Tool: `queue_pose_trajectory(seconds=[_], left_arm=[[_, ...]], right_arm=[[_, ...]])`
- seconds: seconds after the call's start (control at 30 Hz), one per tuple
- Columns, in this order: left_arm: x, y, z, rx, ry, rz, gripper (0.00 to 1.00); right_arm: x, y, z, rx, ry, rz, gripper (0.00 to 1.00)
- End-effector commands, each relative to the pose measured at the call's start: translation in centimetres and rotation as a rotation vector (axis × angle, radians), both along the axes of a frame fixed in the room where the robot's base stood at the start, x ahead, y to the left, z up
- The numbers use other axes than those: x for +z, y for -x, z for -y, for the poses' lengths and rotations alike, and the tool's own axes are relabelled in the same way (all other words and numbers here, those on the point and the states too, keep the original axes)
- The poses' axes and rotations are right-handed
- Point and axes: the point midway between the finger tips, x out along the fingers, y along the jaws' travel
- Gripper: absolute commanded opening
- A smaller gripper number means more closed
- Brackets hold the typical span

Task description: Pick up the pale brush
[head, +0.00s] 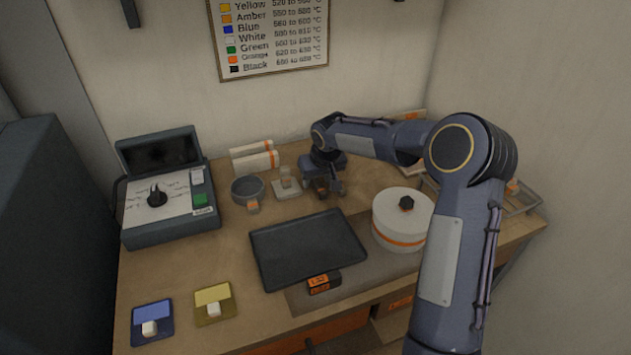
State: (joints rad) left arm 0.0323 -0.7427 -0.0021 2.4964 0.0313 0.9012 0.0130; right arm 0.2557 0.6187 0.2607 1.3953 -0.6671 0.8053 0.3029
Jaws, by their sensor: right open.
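I cannot pick out the pale brush with certainty. A small pale piece with an upright knob (286,178) stands at the back of the bench, just left of my right gripper. My right gripper (328,194) points down at the back middle of the bench, behind the black tray. It is open. Its fingers are small and dark here, and I cannot tell what lies between or under them. My left gripper is not in view.
A black tray (306,249) lies mid-bench. A grey bowl (247,190) and white rolls (254,160) stand behind it. A white round drum (400,230) is right, a control box (165,215) left. Blue (151,312) and yellow (215,295) pads lie front left, with clear bench around.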

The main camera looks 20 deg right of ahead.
Motion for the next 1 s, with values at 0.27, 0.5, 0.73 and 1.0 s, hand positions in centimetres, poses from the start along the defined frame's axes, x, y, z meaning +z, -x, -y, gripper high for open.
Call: queue_pose_trajectory(seconds=[0.27,0.5,0.73,1.0], left_arm=[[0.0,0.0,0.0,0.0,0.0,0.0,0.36],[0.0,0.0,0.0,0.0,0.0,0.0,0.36],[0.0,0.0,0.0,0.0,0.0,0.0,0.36],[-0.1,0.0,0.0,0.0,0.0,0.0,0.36]], right_arm=[[0.0,0.0,0.0,0.0,0.0,0.0,0.15],[0.1,0.0,0.0,0.0,0.0,0.001,0.0],[0.3,0.0,0.0,0.0,0.0,0.002,0.0],[3.3,-0.1,0.0,0.001,0.001,0.006,0.0]])
